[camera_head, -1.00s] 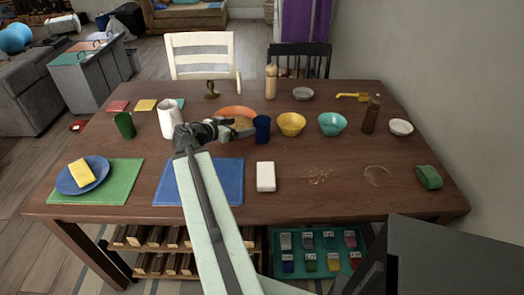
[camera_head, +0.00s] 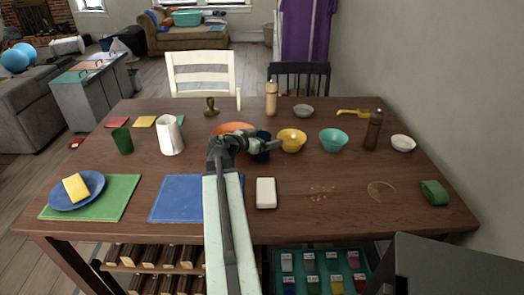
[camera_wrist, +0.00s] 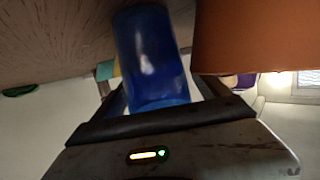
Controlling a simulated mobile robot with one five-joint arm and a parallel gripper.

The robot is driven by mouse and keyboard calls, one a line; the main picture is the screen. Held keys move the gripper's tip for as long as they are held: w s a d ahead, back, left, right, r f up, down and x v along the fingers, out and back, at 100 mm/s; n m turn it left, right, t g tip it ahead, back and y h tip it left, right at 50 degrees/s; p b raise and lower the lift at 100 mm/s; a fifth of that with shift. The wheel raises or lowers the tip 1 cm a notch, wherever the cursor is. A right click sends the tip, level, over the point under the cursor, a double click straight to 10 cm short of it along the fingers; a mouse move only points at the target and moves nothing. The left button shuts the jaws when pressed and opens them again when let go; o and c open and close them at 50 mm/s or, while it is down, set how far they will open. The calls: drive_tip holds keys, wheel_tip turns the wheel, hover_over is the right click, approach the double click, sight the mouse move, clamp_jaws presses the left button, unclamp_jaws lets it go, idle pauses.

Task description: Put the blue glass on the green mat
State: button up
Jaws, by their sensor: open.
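The blue glass (camera_head: 262,155) stands on the table, partly hidden behind my gripper (camera_head: 262,143) in the head view. In the wrist view the blue glass (camera_wrist: 152,60) fills the space between my open jaws, and I cannot tell whether they touch it. The green mat (camera_head: 118,203) lies at the table's front left corner. A blue plate (camera_head: 93,194) with a yellow sponge-like block (camera_head: 75,187) on it covers the mat's left part. The mat's right strip and front edge are bare.
An orange dish (camera_head: 228,128) is close beside the glass and also shows large in the wrist view (camera_wrist: 245,35). A yellow bowl (camera_head: 292,140) is just right of it. A white pitcher (camera_head: 170,136) and green cup (camera_head: 123,141) stand left. A blue mat (camera_head: 178,198) lies front centre.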

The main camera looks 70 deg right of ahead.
drive_tip(key=c, duration=1.8)
wheel_tip(320, 180, up, 21)
drive_tip(key=p, duration=2)
drive_tip(key=shift+f+p, duration=0.1)
drive_tip(key=shift+p, duration=0.3)
drive_tip(key=shift+f, duration=0.3)
